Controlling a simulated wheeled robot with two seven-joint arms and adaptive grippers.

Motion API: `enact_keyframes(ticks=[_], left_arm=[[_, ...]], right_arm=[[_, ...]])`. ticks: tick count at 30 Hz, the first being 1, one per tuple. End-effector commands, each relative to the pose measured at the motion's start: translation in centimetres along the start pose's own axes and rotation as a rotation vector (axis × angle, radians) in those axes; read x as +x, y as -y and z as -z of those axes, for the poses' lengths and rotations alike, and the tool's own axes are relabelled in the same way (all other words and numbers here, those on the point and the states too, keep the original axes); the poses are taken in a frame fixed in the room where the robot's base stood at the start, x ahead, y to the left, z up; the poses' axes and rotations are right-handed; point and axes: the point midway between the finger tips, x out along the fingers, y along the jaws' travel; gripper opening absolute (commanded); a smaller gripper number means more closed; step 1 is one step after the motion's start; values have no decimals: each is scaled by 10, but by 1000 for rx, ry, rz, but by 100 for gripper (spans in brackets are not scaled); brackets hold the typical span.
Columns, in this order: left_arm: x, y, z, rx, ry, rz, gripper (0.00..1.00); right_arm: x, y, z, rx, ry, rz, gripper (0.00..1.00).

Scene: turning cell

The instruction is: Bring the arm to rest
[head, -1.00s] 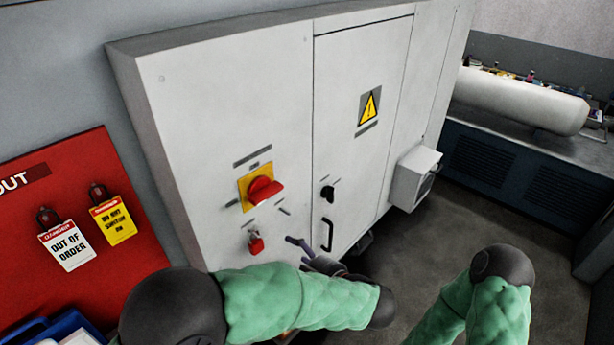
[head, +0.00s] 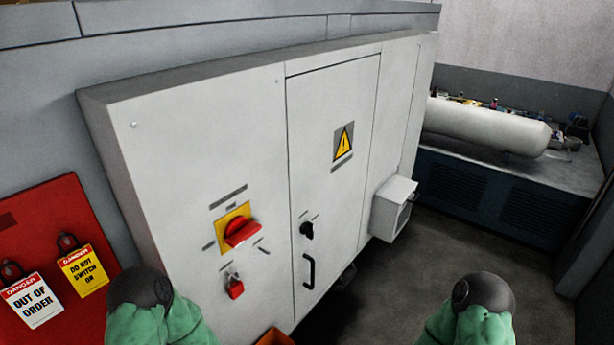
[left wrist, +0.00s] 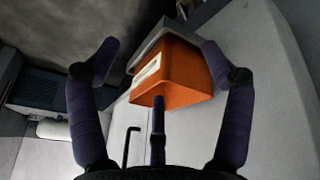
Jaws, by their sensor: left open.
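My left arm shows at the bottom of the head view as a green sleeve with a dark joint; its gripper is outside that view. In the left wrist view my left gripper (left wrist: 158,75) is open, its dark fingers spread wide with nothing held between them. Beyond the fingers is an orange box (left wrist: 175,75), apart from them as far as I can tell. My right arm shows at the lower right of the head view; its gripper is not seen.
A grey cabinet (head: 190,140) carries a red rotary switch (head: 241,231), a red padlock (head: 235,287) and a door handle (head: 309,271). A red board (head: 75,215) with danger tags hangs at left. Dark floor (head: 400,290) lies open at right.

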Motion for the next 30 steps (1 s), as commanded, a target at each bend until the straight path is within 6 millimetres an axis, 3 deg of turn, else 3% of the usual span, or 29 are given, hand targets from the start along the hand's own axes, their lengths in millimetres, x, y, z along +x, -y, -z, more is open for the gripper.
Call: enact_keyframes(ticks=[3,12,23,30], left_arm=[[3,17,-47,3,151,-32,80],[-10,40,-136,14,433,-109,80],[40,44,-142,46,406,-113,80],[89,49,-154,74,395,-119,80]], right_arm=[[0,0,0,0,0,0,46],[2,-1,0,0,0,0,46],[53,-19,2,0,0,0,46],[104,-37,4,0,0,0,46]])
